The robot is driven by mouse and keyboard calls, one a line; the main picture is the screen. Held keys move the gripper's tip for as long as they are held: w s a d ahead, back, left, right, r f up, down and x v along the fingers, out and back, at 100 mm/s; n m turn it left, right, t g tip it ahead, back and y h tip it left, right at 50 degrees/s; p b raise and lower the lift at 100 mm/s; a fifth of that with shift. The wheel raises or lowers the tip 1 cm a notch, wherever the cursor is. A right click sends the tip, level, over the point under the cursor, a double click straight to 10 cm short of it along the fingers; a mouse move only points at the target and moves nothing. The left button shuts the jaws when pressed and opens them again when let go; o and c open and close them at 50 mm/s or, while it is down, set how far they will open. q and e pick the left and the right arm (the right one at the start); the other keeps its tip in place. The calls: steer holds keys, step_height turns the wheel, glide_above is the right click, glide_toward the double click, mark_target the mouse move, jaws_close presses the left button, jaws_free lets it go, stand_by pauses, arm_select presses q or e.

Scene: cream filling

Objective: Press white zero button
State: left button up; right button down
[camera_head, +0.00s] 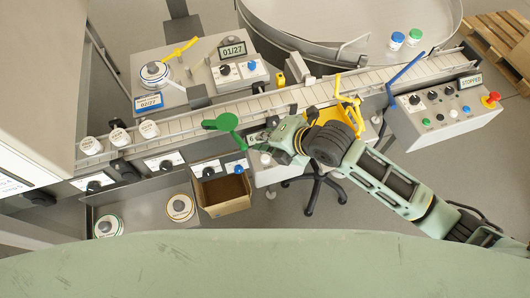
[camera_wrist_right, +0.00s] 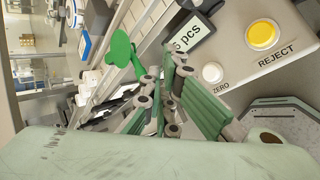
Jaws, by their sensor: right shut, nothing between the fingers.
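The white zero button (camera_wrist_right: 212,72) shows in the right wrist view on a pale panel, with the word ZERO below it. In the head view a small white button (camera_head: 265,158) shows just below my right gripper (camera_head: 262,139). My right gripper, also in the right wrist view (camera_wrist_right: 168,88), is shut and empty. Its green finger pads are left of and below the button, apart from it in the picture. I cannot tell the exact height of the fingertips above the panel. My left gripper is not in view.
A yellow button (camera_wrist_right: 262,34) marked REJECT is right of the zero button, near a "5 pcs" display (camera_wrist_right: 190,36). A green paddle (camera_head: 221,122) is close to my gripper. The conveyor (camera_head: 190,125) runs behind, carrying white-lidded jars (camera_head: 120,137). An open cardboard box (camera_head: 224,194) stands left of the panel.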

steer(key=r+n, duration=0.1)
steer(key=n, duration=0.1)
steer(key=w+r+n, duration=0.1)
steer(key=n, duration=0.2)
steer(key=d+r+n, duration=0.1)
steer(key=n, duration=0.2)
steer(key=shift+w+g+p, duration=0.3)
steer(key=shift+w+p, duration=0.05)
steer(key=shift+p, duration=0.05)
steer(key=shift+f, duration=0.1)
steer(key=b, duration=0.7)
glide_above(265, 158)
steer(key=w, duration=0.2)
steer(key=f, duration=0.7)
steer(key=shift+d+f, duration=0.35)
steer(key=shift+d, duration=0.05)
steer(key=shift+f, duration=0.45)
steer(key=shift+f+b, duration=0.35)
steer(key=shift+f, duration=0.05)
